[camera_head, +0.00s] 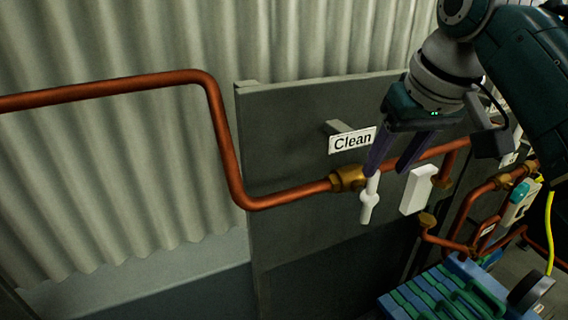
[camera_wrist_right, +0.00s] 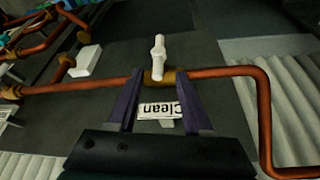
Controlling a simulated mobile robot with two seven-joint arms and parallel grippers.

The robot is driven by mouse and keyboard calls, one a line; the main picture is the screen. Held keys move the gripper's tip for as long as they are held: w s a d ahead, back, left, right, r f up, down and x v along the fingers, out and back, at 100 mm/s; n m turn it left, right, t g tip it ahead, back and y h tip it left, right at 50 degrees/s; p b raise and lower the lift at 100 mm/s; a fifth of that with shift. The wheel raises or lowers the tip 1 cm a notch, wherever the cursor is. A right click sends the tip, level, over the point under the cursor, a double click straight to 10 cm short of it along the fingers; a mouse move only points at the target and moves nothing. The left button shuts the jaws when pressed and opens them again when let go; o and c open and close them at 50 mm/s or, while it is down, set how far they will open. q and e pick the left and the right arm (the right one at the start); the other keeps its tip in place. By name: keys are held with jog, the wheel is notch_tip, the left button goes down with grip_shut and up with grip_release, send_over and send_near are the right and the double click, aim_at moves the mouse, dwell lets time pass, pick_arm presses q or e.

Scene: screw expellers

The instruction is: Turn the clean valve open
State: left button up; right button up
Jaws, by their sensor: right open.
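The clean valve's white handle (camera_head: 369,198) hangs down, roughly upright, at a brass fitting (camera_head: 348,179) on the copper pipe, just below the "Clean" sign (camera_head: 352,140). My right gripper (camera_head: 386,173) is open, with its purple fingers pointing down near the handle's top in the head view. In the right wrist view the handle (camera_wrist_right: 158,50) stands beyond the fingertips of the right gripper (camera_wrist_right: 156,72), roughly centred between them. The brass fitting (camera_wrist_right: 160,77) lies between the fingertips in that picture. I see no clear contact. My left gripper is not in view.
A white box (camera_head: 417,190) sits on the pipe just right of the handle. More copper pipes (camera_head: 467,212) and a blue and green ribbed unit (camera_head: 440,298) lie at lower right. The grey panel (camera_head: 290,235) below the pipe is clear.

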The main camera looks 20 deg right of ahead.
aim_at(375, 188)
jog(key=p+x, duration=0.1)
jog(key=x, duration=0.6)
jog(key=shift+d+f, duration=0.15)
jog(key=shift+f, duration=0.15)
jog(key=shift+x, duration=0.9)
jog(key=c, duration=0.7)
grip_shut()
